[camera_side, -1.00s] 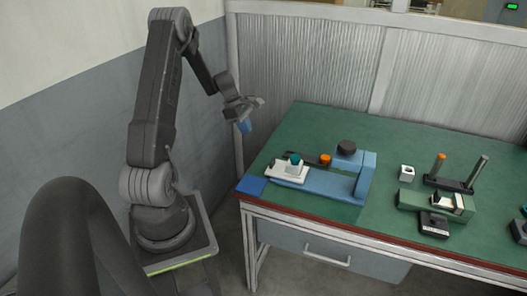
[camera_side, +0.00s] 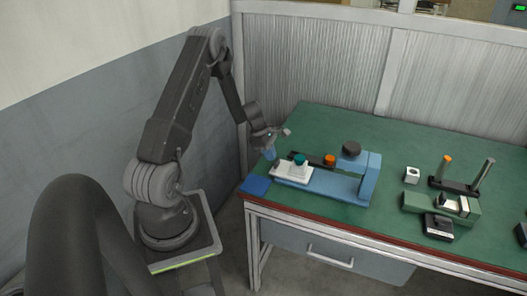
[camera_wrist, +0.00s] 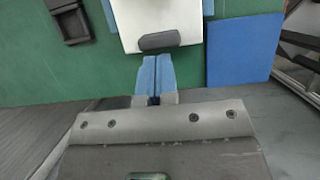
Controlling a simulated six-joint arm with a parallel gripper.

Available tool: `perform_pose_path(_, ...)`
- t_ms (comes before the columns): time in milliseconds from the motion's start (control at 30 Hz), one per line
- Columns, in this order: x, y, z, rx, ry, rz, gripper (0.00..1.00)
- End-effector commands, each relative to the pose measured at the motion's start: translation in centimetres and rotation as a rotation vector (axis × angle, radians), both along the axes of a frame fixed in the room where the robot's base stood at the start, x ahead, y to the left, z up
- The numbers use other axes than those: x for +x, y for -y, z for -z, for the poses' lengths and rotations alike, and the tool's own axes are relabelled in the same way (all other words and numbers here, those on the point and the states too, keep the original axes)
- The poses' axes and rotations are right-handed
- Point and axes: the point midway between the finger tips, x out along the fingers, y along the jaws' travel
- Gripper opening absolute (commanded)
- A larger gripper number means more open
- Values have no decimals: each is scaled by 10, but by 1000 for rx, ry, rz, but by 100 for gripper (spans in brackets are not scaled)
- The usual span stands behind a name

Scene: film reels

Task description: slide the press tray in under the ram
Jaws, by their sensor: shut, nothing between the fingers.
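The ram's dark round top (camera_side: 351,148) is on the blue press head at the bed's right end. In the wrist view, the tray (camera_wrist: 185,22) has a dark grey handle (camera_wrist: 159,41) at its near edge. My gripper (camera_wrist: 156,58) is shut and empty, its blue fingertips just short of that handle. In the side view my gripper (camera_side: 270,153) hangs left of the tray.
A blue mat (camera_side: 255,185) lies at the table's left edge. An orange knob on a dark base (camera_side: 330,159) stands behind the press. A green fixture (camera_side: 420,203), a white block (camera_side: 411,175) and a two-post stand (camera_side: 454,186) are to the right.

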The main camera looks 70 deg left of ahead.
Motion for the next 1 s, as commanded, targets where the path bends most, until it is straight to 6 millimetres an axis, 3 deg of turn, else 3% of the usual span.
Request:
perform_pose_path(433, 8, 8, 0, 0, 0, 2, 0)
perform_pose_path(800, 75, 76, 0, 0, 0, 7, 0)
perform_pose_path(1000, 89, 90, 0, 0, -1, 0, 0)
